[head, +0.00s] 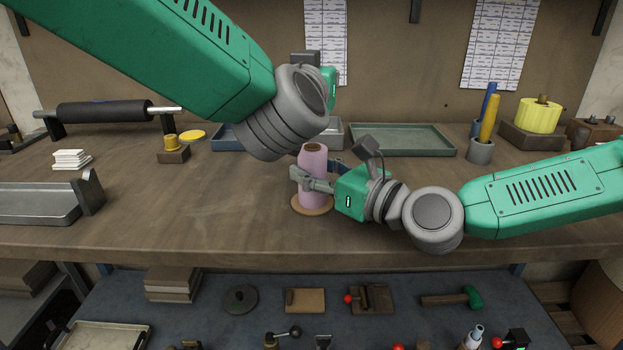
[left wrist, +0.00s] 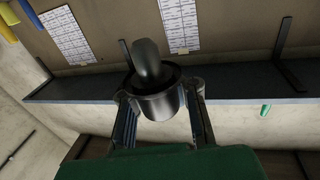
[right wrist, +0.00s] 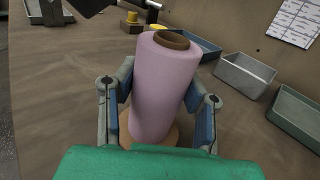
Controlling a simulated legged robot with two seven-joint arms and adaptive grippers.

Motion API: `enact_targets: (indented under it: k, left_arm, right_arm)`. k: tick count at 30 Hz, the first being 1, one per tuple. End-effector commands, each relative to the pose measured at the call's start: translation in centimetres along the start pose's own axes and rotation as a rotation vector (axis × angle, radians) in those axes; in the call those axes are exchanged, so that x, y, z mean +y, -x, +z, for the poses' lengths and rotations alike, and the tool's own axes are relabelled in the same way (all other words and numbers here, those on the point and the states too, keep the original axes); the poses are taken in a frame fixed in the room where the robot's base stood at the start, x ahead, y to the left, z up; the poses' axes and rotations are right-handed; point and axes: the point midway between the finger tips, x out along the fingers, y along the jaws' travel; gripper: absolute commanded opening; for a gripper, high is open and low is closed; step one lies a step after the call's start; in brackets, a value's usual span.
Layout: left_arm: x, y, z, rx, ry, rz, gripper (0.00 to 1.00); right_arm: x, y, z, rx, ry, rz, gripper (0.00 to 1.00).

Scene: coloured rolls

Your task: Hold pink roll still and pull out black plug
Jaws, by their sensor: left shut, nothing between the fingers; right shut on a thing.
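The pink roll (head: 313,176) stands upright on a round tan base (head: 312,205) on the bench. Its top shows a brown core opening (right wrist: 171,40). My right gripper (head: 309,180) is shut on the roll, with a finger on either side in the right wrist view (right wrist: 162,100). My left gripper (left wrist: 163,98) is raised above and behind the roll, mostly hidden by its arm in the head view. In the left wrist view, a dark plug with a grey metal cylinder (left wrist: 162,103) and black rounded end (left wrist: 147,60) appears between its fingertips. I cannot tell whether they touch it.
Behind the roll are a grey metal tray (right wrist: 244,75) and a green tray (head: 400,139). A yellow roll (head: 539,116) and a marker cup (head: 480,151) stand at the right. A black roller (head: 104,111) lies at the left. The bench front left of the roll is clear.

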Motion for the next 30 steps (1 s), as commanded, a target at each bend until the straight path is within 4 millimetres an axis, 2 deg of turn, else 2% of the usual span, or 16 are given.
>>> enact_targets:
  k: [1, 19, 30]
  left_arm:
    - [0.0, -0.3, -0.1, 0.001, 0.0, -0.001, 0.0]
    - [0.1, -3.4, -1.9, 0.002, 0.001, -0.001, 0.0]
    - [0.1, -3.9, -2.3, 0.001, 0.0, 0.0, 0.0]
  right_arm:
    - [0.0, 0.1, -0.8, 0.015, -0.006, 0.0, 0.0]
    - [0.0, 0.1, -0.8, 0.015, -0.005, 0.0, 0.0]
    - [0.0, 0.1, -0.8, 0.015, -0.005, 0.0, 0.0]
